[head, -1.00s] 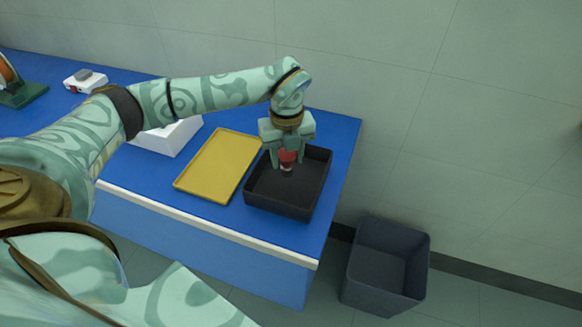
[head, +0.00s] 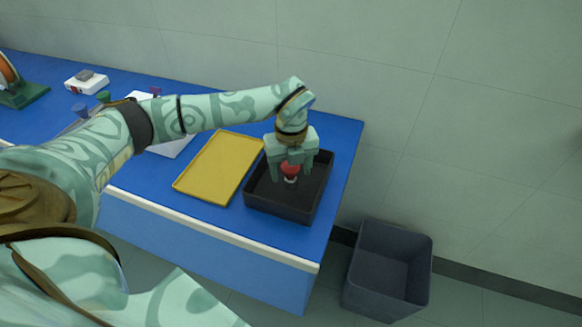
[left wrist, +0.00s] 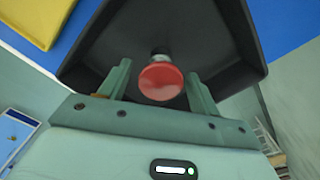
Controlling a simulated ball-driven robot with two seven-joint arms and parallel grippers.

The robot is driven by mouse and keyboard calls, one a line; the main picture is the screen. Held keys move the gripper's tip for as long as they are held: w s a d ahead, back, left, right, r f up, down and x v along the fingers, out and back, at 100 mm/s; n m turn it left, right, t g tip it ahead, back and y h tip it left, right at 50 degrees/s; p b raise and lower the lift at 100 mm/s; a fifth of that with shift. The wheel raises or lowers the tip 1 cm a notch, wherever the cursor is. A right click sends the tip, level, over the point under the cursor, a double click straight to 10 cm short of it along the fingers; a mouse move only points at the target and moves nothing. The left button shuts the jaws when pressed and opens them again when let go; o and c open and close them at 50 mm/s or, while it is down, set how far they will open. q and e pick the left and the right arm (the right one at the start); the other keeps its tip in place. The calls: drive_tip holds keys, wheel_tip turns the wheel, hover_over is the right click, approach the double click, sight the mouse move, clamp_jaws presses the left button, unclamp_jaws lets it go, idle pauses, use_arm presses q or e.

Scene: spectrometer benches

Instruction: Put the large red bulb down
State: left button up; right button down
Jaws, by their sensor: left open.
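The large red bulb (head: 290,169) is inside the black tray (head: 274,212), with its pale base pointing down. My left gripper (head: 291,177) is above the tray with its fingers open on both sides of the bulb. In the left wrist view, the bulb (left wrist: 161,81) lies between the two spread fingers (left wrist: 158,85), with a gap on each side. Behind it are its metal base and the dark floor of the tray (left wrist: 90,75). Whether the base touches the tray floor is hard to tell. My right gripper does not show.
A yellow tray (head: 218,168) lies left of the black tray on the blue bench (head: 345,135). A white box (head: 172,146), partly behind my arm, stands farther left. A small white device (head: 87,82) sits near the wall. A grey bin (head: 388,270) stands on the floor at right.

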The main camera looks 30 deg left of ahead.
use_arm(q)
wheel_tip(320, 180, up, 12)
drive_tip(key=p, duration=0.3)
drive_tip(key=shift+r, duration=0.15)
idle(0.4)
